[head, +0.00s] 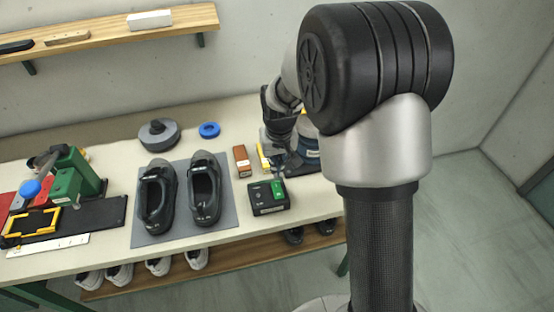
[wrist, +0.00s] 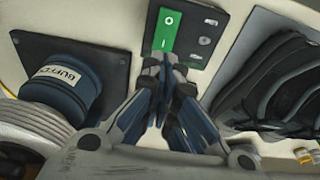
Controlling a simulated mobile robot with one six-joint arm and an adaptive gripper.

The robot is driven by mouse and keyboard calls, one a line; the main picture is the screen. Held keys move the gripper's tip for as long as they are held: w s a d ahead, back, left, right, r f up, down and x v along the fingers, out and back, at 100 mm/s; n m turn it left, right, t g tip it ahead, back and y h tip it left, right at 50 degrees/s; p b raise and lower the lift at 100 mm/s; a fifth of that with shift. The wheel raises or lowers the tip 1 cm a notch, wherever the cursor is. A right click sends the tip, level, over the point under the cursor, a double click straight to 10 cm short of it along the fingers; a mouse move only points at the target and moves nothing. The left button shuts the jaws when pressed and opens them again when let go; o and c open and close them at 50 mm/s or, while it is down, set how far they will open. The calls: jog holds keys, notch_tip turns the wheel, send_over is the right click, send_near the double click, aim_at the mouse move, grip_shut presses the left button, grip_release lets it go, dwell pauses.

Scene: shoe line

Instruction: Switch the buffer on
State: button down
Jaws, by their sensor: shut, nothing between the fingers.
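The switch box (head: 268,198) is black and stands at the table's front right. Its green rocker (head: 278,189), marked O and I, also shows in the wrist view (wrist: 168,33). My gripper (wrist: 168,70) is shut and empty, its tips close to the I end of the rocker. I cannot tell whether they touch it, or which end is pressed in. In the head view my gripper (head: 285,165) is just behind the box. The buffer (head: 308,153) is partly hidden behind my arm; its blue labelled body (wrist: 68,85) stands left of the box in the wrist view.
Dark shoes (head: 204,188) lie on a grey mat (head: 180,233) left of the box. A brown block (head: 242,161) and a yellow item (head: 263,156) stand close behind it. A blue ring (head: 209,130) and a grey round tin (head: 159,135) are farther back.

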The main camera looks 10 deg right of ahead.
aim_at(276, 182)
jog(key=f, duration=0.2)
jog(key=f+b, duration=0.1)
jog(key=f, duration=0.1)
jog(key=w+f, duration=0.1)
jog(key=f, duration=0.1)
jog(key=shift+b, duration=0.4)
jog(key=shift+p, duration=0.45)
